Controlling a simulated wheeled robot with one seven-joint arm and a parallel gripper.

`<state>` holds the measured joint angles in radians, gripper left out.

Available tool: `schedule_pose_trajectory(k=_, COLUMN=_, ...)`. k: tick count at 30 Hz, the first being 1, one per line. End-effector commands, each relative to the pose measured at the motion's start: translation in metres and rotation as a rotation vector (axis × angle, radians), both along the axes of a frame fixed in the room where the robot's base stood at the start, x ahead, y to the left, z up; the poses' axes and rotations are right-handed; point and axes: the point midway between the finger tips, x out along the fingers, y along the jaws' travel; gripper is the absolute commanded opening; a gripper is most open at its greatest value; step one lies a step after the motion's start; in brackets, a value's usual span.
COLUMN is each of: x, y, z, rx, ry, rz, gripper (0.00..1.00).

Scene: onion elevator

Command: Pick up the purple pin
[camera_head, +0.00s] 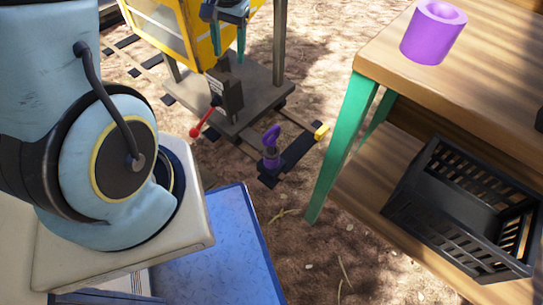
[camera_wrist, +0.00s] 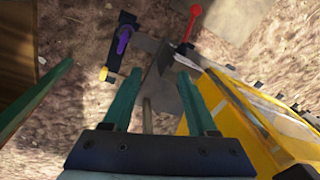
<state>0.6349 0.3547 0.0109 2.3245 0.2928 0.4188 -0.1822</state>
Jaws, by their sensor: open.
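The purple pin (camera_head: 271,140) stands upright in a dark metal fitting on the ground, near a black bar with a yellow end. In the wrist view the purple pin (camera_wrist: 123,39) shows near the top, left of centre. My gripper (camera_head: 228,40) is at the top of the head view, beside the yellow cart frame and apart from the pin. In the wrist view my gripper (camera_wrist: 158,95) has its two green fingers spread, with nothing between them. The pin lies beyond the fingertips.
A red-knobbed lever (camera_head: 203,121) stands on the cart's grey base (camera_head: 265,80), left of the pin. The yellow cart frame (camera_wrist: 240,118) is close on the gripper's right. A wooden table (camera_head: 480,55) at right bears a purple cylinder (camera_head: 430,38), with a black crate (camera_head: 440,225) below.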

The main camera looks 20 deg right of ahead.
Motion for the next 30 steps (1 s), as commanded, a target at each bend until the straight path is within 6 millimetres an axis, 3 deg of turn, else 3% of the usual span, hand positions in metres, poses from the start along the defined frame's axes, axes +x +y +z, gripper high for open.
schedule_pose_trajectory(k=1, x=-0.003, y=-0.012, z=-0.039, rx=0.01, ry=0.001, rz=-0.038, gripper=0.58)
schedule_pose_trajectory(k=12, x=-0.025, y=-0.087, z=-0.179, rx=0.064, ry=-0.015, rz=-0.274, gripper=0.58)
schedule_pose_trajectory(k=16, x=-0.032, y=-0.103, z=-0.207, rx=0.076, ry=-0.021, rz=-0.327, gripper=0.58)
schedule_pose_trajectory(k=20, x=-0.036, y=-0.111, z=-0.218, rx=0.081, ry=-0.024, rz=-0.352, gripper=0.58)
schedule_pose_trajectory(k=25, x=-0.035, y=-0.111, z=-0.231, rx=0.083, ry=-0.024, rz=-0.357, gripper=0.58)
schedule_pose_trajectory(k=30, x=-0.03, y=-0.108, z=-0.258, rx=0.084, ry=-0.023, rz=-0.358, gripper=0.58)
